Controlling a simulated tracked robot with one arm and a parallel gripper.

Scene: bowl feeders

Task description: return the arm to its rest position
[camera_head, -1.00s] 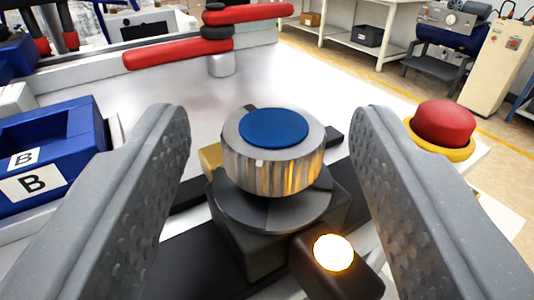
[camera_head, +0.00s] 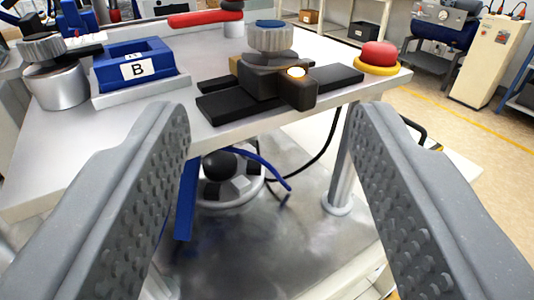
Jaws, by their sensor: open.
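My gripper (camera_head: 270,195) is open and empty. Its two grey dimpled fingers stand wide apart at the left and right of the view. The metal knob with a blue top (camera_head: 271,38) stands on a dark block beyond the fingers, apart from them. A lit lamp (camera_head: 296,72) glows on the front of that block. My arm's other links do not show clearly, so its overall pose cannot be told.
The metal table (camera_head: 150,115) carries a blue bin marked B (camera_head: 135,68), a second knob on a cylinder (camera_head: 55,75) and a red button on a yellow base (camera_head: 378,57). Below its edge are a table leg (camera_head: 343,160), blue and black cables and a round fixture.

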